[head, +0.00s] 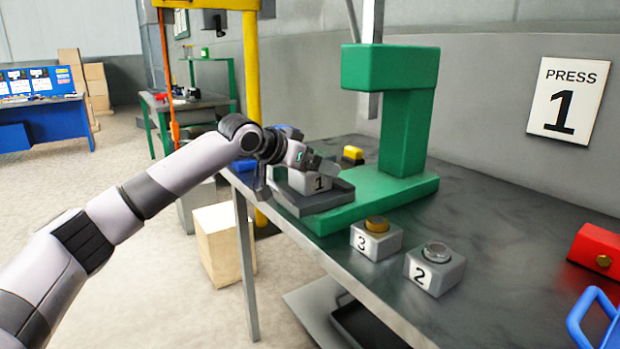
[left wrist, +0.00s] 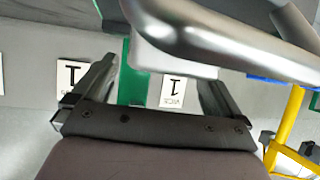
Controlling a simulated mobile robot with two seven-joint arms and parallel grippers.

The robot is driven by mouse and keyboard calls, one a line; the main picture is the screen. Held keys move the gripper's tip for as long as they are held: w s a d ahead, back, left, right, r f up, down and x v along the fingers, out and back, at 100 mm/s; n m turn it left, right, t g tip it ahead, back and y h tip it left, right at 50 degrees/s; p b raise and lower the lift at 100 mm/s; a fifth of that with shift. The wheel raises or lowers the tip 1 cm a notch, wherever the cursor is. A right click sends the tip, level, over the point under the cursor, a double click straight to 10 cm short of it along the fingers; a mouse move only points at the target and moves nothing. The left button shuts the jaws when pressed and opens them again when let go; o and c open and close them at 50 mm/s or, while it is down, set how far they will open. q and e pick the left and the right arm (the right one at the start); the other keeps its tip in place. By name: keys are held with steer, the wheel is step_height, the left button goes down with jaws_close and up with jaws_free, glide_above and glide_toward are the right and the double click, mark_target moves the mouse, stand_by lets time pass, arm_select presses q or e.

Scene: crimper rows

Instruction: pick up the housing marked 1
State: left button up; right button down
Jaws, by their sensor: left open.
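The housing marked 1 (head: 311,184) is a light grey block in the head view. It sits on a dark grey tray (head: 325,199) at the bench's left edge, beside the green press (head: 397,110). My left gripper (head: 318,164) is just above and behind the block, covering its top. In the left wrist view my open gripper (left wrist: 155,95) has its two fingers well apart, with no held object visible between them. A pale grey block shape and a metal tube show beyond; I cannot tell which parts they are. My right gripper is not in view.
Housing 3 (head: 375,240) with a brass top and housing 2 (head: 435,268) with a silver top stand in front of the press base. A red box (head: 597,246) and a blue handle (head: 590,310) lie at the right. The bench middle right is clear.

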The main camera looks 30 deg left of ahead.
arm_select(q)
steer(key=c, duration=1.4)
steer(key=shift+c, duration=1.4)
steer(key=shift+r, duration=0.1)
